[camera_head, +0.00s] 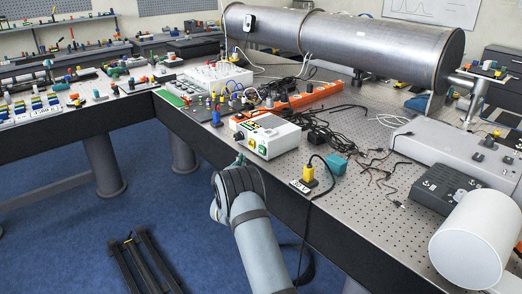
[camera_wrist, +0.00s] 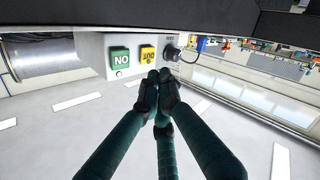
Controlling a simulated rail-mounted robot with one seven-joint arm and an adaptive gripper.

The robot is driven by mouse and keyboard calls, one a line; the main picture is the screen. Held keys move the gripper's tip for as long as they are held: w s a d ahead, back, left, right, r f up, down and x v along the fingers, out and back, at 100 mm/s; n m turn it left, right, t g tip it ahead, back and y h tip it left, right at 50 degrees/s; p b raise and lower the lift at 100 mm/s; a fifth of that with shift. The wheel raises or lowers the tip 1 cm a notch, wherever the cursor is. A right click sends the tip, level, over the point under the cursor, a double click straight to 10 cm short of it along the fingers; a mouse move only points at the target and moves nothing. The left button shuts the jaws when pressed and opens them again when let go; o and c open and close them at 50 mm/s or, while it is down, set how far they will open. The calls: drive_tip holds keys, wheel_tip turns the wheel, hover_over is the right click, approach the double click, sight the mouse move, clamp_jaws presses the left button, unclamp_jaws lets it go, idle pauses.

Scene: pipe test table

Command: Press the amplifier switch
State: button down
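The amplifier is a white box (camera_head: 268,136) near the front edge of the perforated table in the head view. Its front face carries a green switch (camera_head: 263,150), a yellow socket (camera_head: 251,144) and a black knob or plug. In the wrist view, which looks upside down, the green switch (camera_wrist: 120,60) marked ON sits left of the yellow OUT panel (camera_wrist: 148,53) and the black plug (camera_wrist: 171,54). My gripper (camera_wrist: 163,77) has its dark fingertips together and empty, in front of the face below the yellow panel and plug. Whether they touch it cannot be told.
An orange power strip (camera_head: 310,97) and tangled black cables lie behind the amplifier. A black-and-yellow plug (camera_head: 308,176) stands to its right near the table edge. A large metal cylinder (camera_head: 350,45) spans the back. Open floor (camera_head: 60,225) lies at the front left.

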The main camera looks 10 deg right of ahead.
sight(258, 148)
drive_tip(key=shift+w+d, duration=0.45)
drive_tip(key=shift+d, duration=0.4)
drive_tip(key=shift+w+d, duration=0.45)
drive_tip(key=shift+d, duration=0.4)
drive_tip(key=shift+w+d, duration=0.45)
drive_tip(key=shift+d, duration=0.4)
drive_tip(key=shift+d+b, duration=0.1)
drive_tip(key=shift+b, duration=0.2)
drive_tip(key=shift+w+d+b, duration=0.2)
drive_tip(key=shift+d+b, duration=0.1)
drive_tip(key=shift+b, duration=0.05)
drive_tip(key=shift+w+d, duration=0.15)
drive_tip(key=shift+d, duration=0.25)
drive_tip(key=shift+b, duration=0.3)
drive_tip(key=shift+s+a+b, duration=0.35)
drive_tip(key=shift+a, duration=0.35)
